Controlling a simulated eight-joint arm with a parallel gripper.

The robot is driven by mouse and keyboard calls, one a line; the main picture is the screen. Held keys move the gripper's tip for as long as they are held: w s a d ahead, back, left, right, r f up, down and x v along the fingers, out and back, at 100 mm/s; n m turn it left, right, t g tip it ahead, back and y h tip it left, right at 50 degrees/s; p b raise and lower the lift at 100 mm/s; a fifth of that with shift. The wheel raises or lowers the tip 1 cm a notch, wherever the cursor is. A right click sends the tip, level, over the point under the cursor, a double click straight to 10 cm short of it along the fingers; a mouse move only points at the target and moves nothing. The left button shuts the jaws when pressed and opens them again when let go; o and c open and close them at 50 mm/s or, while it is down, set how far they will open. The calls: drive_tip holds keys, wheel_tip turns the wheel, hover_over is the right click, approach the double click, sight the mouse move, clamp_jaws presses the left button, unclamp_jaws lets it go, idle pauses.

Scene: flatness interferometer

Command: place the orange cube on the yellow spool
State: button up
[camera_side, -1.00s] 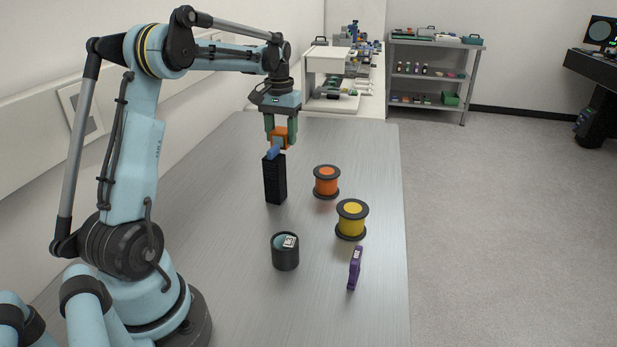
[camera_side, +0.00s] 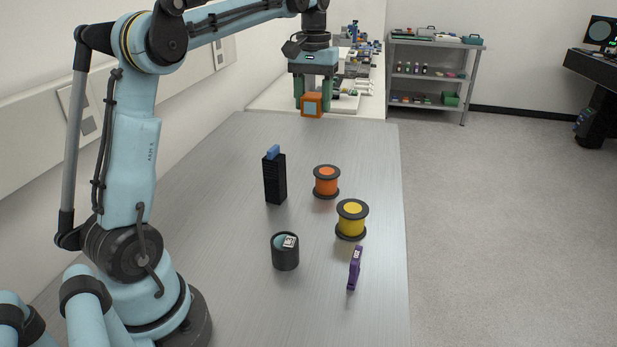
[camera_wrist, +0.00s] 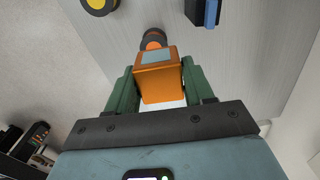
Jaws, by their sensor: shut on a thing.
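My gripper (camera_side: 312,104) is shut on the orange cube (camera_side: 312,105), which has a grey-blue patch on one face. It holds the cube high above the table, near its far end. The wrist view also shows the cube (camera_wrist: 160,82) between the green fingers. The yellow spool (camera_side: 351,219), with black flanges, stands upright on the table, in front of the cube and lower, with nothing on top. Part of the yellow spool (camera_wrist: 98,4) shows at the top edge of the wrist view.
An orange spool (camera_side: 326,181) stands beyond the yellow one. A tall black block (camera_side: 275,180) with a blue piece (camera_side: 273,152) on top stands to its left. A dark cup (camera_side: 286,254) and a purple object (camera_side: 354,268) are nearer. The table (camera_side: 215,215) is clear at left.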

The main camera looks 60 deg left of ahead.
drive_tip(key=s+d+n, duration=0.1)
drive_tip(key=s+d, duration=0.1)
drive_tip(key=d, duration=1)
drive_tip(key=s+d, duration=0.2)
drive_tip(key=d, duration=1)
hover_over(353, 208)
wheel_tip(353, 208, down, 12)
drive_tip(key=shift+f, duration=2.25)
drive_tip(key=o, duration=1.3)
drive_tip(key=shift+f, duration=0.15)
drive_tip(key=shift+c, duration=0.2)
